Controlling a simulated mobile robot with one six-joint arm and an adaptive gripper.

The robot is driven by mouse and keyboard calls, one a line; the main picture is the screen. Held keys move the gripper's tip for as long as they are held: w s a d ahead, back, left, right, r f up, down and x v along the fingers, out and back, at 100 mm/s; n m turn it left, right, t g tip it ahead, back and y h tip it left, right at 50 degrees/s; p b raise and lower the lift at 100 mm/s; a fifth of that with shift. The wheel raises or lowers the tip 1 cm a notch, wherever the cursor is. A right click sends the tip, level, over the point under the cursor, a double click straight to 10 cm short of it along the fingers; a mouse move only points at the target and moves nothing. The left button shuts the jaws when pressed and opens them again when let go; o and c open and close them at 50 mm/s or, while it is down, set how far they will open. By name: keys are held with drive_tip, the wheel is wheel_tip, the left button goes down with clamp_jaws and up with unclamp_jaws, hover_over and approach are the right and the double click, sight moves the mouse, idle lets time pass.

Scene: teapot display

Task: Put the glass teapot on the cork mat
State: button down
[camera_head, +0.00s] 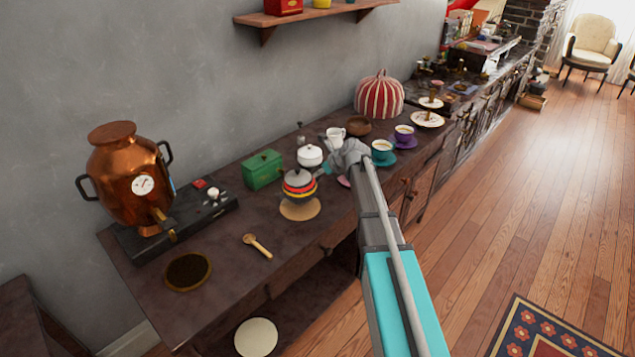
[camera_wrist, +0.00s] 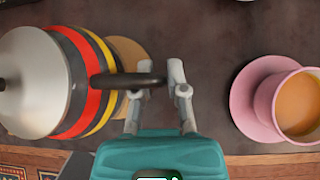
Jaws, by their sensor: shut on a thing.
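A round striped teapot (camera_head: 298,187) with red, yellow and black bands and a grey lid is over the tan round cork mat (camera_head: 300,212). It looks opaque; I cannot make out glass. In the wrist view the teapot (camera_wrist: 60,85) is at the left, its dark handle (camera_wrist: 118,80) reaching between my fingers. My gripper (camera_wrist: 157,80) is shut on that handle. The cork mat (camera_wrist: 132,52) shows partly behind the teapot. The teapot looks upright. I cannot tell whether its base touches the mat or is just above it. My arm hides part of the counter in the head view.
A green box (camera_head: 262,170) and a white pot (camera_head: 310,156) stand close behind the teapot. A pink cup (camera_wrist: 298,105) on a saucer is right of my gripper. A wooden spoon (camera_head: 257,246), dark round mat (camera_head: 188,272) and copper samovar (camera_head: 128,180) are left.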

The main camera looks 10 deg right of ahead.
drive_tip(key=shift+w+a+f+b, duration=0.1)
drive_tip(key=shift+w+f+b, duration=0.35)
drive_tip(key=shift+f+b, duration=1.55)
drive_tip(key=shift+b, duration=0.05)
drive_tip(key=c, duration=0.7)
unclamp_jaws()
drive_tip(key=shift+s+r, duration=0.15)
drive_tip(key=shift+r, duration=0.05)
drive_tip(key=shift+p+v, duration=4.25)
drive_tip(key=shift+v, duration=1.65)
